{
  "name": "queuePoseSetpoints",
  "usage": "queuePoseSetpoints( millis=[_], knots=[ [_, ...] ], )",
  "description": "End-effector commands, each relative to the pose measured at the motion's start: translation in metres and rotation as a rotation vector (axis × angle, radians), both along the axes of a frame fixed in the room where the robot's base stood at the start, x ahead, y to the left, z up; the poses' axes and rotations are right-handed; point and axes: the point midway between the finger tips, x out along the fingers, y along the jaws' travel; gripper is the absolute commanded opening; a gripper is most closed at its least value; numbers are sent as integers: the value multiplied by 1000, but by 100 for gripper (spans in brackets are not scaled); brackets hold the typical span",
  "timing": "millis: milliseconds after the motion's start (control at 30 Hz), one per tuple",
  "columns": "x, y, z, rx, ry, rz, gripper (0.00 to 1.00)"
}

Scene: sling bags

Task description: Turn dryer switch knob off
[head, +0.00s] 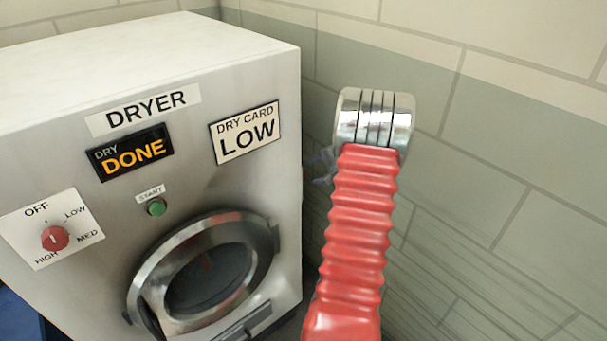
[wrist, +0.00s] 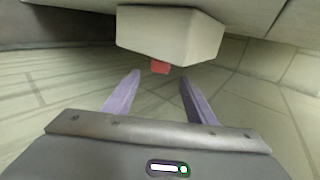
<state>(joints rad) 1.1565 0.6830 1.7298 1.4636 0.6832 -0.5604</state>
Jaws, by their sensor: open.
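The dryer (head: 170,60) is a pale box on the left in the head view. Its red switch knob (head: 54,238) sits on a white plate at the lower left, marked OFF, LOW, MED and HIGH. A white line on the knob runs nearly upright; I cannot tell which mark it points to. In the wrist view my gripper (wrist: 159,77) is open, its two purple fingers apart with nothing between them. In the head view a small purplish part shows beside the dryer's right side, mostly hidden behind my red arm, well away from the knob.
The dryer carries a DONE display (head: 134,153), a DRY CARD LOW sign (head: 246,132), a green start button (head: 156,208) and a round door (head: 208,275). The wrist view shows a pale block (wrist: 172,35) with a red piece (wrist: 160,67) beneath. A tiled wall stands at right.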

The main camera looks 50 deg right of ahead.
Motion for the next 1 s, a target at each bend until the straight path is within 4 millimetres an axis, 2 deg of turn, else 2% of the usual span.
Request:
queuePoseSetpoints(
  millis=[500,933,1000],
  knots=[
    [54,-10,-43,1,0,4,51],
    [59,-12,-48,0,0,3,51],
    [59,-12,-47,0,0,3,47]
  ],
)
